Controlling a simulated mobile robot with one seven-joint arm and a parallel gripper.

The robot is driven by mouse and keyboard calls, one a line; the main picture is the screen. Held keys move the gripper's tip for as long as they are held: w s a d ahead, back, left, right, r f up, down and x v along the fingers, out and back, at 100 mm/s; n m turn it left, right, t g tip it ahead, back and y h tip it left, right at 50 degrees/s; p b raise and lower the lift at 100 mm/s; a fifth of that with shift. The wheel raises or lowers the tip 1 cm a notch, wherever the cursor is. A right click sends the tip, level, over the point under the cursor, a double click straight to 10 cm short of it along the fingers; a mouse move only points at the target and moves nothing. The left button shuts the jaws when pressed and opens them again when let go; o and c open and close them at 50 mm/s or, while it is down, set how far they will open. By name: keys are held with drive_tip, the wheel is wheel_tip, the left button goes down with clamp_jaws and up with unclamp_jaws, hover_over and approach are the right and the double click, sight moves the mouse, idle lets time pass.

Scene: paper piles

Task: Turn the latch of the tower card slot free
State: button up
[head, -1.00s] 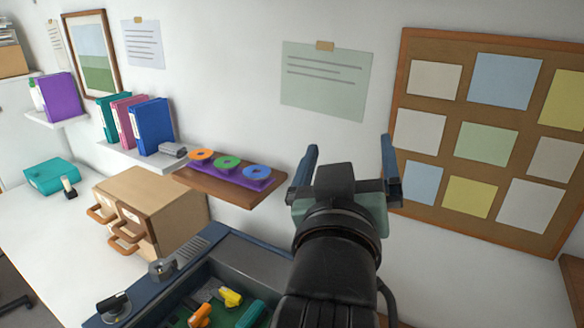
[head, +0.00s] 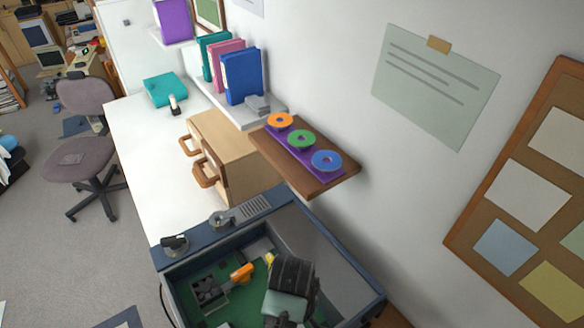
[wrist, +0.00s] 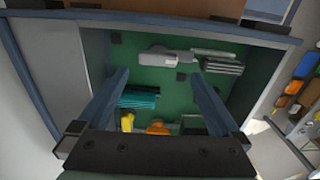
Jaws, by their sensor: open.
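The open tower case (head: 372,308) lies with its green board (head: 222,304) facing up. Inside, an orange lever-like piece (head: 241,272) and a small yellow piece (head: 270,259) show in the head view. I cannot tell which one is the card slot's latch. In the wrist view, the orange piece (wrist: 157,128) and yellow piece (wrist: 127,121) sit low between my fingers, beside a teal ribbed part (wrist: 138,98). My gripper (wrist: 160,82) is open and empty over the case, its two blue fingers apart. Its fingertips are hidden in the head view.
A grey part (wrist: 165,57) and dark ribbed modules (wrist: 222,66) stand on the board. The case's blue rim (head: 238,222) surrounds the opening. A wooden shelf (head: 335,184) with three discs juts from the wall above. A drawer box (head: 237,160) stands behind on the desk.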

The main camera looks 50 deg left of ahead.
wheel_tip(320, 180, down, 7)
drive_tip(key=shift+w+r, duration=0.1)
idle(0.3)
clamp_jaws()
idle(0.4)
